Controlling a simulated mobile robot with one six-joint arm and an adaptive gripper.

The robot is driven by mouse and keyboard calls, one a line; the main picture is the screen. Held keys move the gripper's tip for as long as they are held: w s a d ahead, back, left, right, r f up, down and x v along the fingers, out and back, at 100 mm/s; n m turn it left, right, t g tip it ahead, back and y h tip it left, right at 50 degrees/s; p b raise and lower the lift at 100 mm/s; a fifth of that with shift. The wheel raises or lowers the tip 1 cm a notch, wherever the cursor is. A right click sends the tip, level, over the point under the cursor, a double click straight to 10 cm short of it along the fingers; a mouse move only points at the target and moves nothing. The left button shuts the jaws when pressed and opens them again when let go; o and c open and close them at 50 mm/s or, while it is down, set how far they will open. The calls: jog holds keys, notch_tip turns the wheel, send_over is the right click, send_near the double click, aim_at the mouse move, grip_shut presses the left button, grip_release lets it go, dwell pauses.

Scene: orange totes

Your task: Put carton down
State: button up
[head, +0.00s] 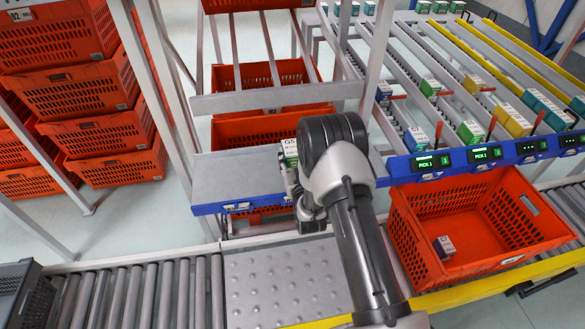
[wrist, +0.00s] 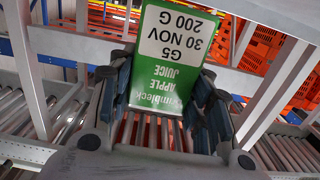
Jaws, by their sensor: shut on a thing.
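A green and white carton labelled apple juice (wrist: 165,62) fills the top middle of the wrist view, its print upside down. My gripper (wrist: 168,95) is shut on it, one finger on each side. In the head view the carton (head: 290,152) shows only in part, at the left of my wrist, and my gripper (head: 296,188) is mostly hidden by my arm. The carton appears over the grey shelf with the blue front edge (head: 235,178). I cannot tell whether it touches the shelf.
An orange tote (head: 405,228) at the right holds a small white and purple carton (head: 444,247). Roller lanes with several cartons (head: 470,132) and lit displays (head: 432,162) lie behind it. A roller conveyor (head: 130,290) runs along the front left. Stacked orange totes (head: 75,90) stand at the left.

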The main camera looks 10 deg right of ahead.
aim_at(292, 166)
jog(key=shift+f+b, duration=0.65)
jog(key=shift+f, duration=1.25)
jog(key=shift+f, duration=0.25)
jog(key=o, duration=1.2)
